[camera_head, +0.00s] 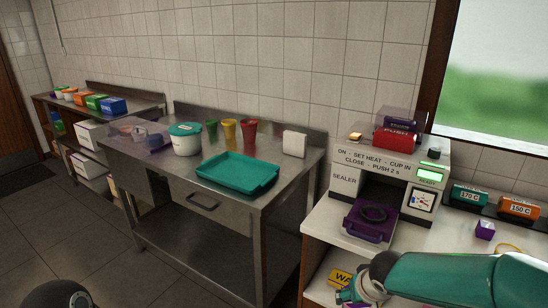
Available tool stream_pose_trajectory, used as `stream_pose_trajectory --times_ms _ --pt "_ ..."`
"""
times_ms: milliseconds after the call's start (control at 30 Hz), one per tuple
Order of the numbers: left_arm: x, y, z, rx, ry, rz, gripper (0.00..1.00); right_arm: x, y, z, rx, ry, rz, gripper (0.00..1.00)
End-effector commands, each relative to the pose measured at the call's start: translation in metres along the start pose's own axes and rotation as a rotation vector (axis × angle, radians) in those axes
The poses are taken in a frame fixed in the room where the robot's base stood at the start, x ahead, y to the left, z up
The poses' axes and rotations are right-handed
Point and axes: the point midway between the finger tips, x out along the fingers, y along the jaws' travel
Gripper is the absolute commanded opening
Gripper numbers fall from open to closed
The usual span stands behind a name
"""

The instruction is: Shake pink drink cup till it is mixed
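I cannot make out a cup that is clearly the pink drink cup. A small purple-and-white cup-like item (485,230) stands on the white counter at the right. Upright green (211,130), yellow (229,130) and red (249,133) cups stand at the back of the steel table. My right arm comes in from the right, low over the counter. Its gripper end (352,292) is small, with teal and pink-purple bits around it, and is partly cut off by the bottom edge. Its fingers and any grip are unclear. My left gripper does not show.
The sealer machine (408,185) with a purple tray (369,222) stands on the white counter (330,222). A teal tray (238,173) and white lidded tub (186,140) are on the steel table. A yellow sign (341,277) is by my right wrist. A floor gap separates counter and table.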

Motion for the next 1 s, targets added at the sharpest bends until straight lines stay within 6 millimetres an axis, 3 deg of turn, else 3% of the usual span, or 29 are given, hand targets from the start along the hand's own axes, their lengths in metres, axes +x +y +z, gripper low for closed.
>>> stream_pose_trajectory --times_ms 33,100,200,267,367,433,467,600,633,733,767,1000 --pt "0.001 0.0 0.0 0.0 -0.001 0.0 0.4 0.027 0.001 0.017 -0.005 -0.023 0.002 0.26" --pt "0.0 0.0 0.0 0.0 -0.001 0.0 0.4 0.029 0.001 0.015 -0.001 -0.007 0.001 0.26" --pt "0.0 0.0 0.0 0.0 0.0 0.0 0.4 -0.014 0.0 -0.008 0.006 0.011 -0.002 0.26" --pt "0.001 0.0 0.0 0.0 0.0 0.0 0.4 -0.028 0.0 -0.013 0.002 0.002 -0.001 0.26" --pt "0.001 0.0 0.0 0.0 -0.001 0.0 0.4 0.018 0.001 0.014 -0.006 -0.027 0.002 0.26" --pt "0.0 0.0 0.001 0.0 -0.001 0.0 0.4 0.032 0.001 0.018 -0.003 -0.015 0.001 0.26" --pt "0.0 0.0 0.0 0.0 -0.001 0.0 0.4 0.029 0.001 0.015 -0.001 -0.007 0.001 0.26" --pt "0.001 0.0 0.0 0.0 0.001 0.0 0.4 -0.027 0.0 -0.013 0.005 0.006 -0.001 0.26" --pt "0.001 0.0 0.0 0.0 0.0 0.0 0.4 -0.027 0.0 -0.012 0.002 -0.001 0.0 0.26" --pt "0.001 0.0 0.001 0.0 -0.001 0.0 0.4 0.022 0.001 0.016 -0.005 -0.027 0.001 0.26" --pt "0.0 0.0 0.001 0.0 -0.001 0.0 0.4 0.029 0.001 0.018 -0.004 -0.021 0.002 0.26" --pt "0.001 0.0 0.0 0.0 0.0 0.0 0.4 0.03 0.001 0.015 0.0 -0.007 0.001 0.26"
